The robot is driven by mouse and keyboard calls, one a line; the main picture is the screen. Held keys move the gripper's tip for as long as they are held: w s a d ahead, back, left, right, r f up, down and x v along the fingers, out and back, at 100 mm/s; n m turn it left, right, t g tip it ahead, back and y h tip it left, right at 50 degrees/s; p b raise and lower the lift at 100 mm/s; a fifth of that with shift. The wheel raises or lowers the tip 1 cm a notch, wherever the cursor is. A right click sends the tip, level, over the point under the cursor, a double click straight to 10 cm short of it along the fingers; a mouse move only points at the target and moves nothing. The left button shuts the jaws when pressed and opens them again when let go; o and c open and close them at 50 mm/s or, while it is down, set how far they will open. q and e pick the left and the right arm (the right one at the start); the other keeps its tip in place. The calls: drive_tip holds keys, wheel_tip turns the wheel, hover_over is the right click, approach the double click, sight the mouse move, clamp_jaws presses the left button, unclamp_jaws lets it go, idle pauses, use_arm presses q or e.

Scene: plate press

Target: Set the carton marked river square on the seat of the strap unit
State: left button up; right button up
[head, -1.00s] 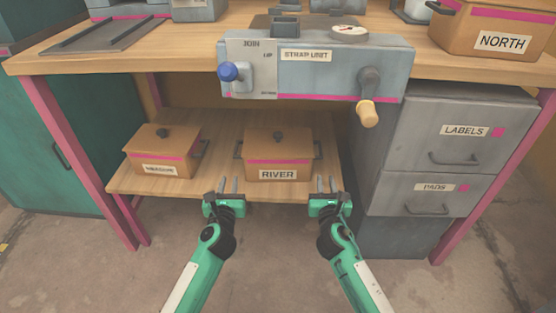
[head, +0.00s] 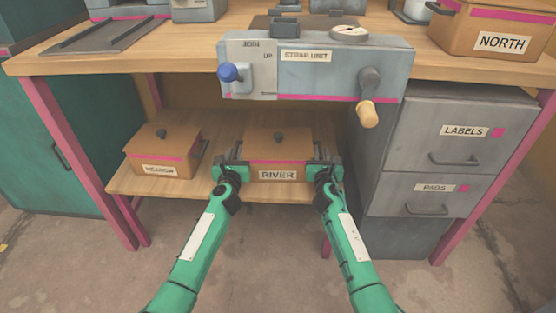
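The carton marked RIVER (head: 278,150) is a brown lidded box with a pink stripe and a dark knob, standing upright on the lower shelf. My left gripper (head: 224,166) is at its left side handle and my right gripper (head: 332,164) at its right side handle. The fingers overlap the dark handles, so I cannot tell whether they are shut. The strap unit (head: 330,72) is a grey machine on the bench above, with a blue-knobbed lever (head: 228,72) and a tan crank handle (head: 367,113). Its seat is seen only partly at the top edge.
A smaller labelled carton (head: 165,150) stands left on the shelf (head: 125,185). The bench top (head: 190,50) overhangs the shelf. A NORTH carton (head: 500,30) is at the bench's right. Grey drawers (head: 455,120) stand right of the shelf. A dark flat tray (head: 105,35) lies at the bench's left.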

use_arm(q)
drive_tip(key=shift+w, duration=0.2)
use_arm(e)
drive_tip(key=shift+w, duration=0.2)
use_arm(q)
drive_tip(key=shift+c, duration=0.4)
use_arm(e)
drive_tip(key=shift+c, duration=0.4)
use_arm(q)
clamp_jaws()
use_arm(e)
clamp_jaws()
use_arm(q)
drive_tip(key=shift+r, duration=0.1)
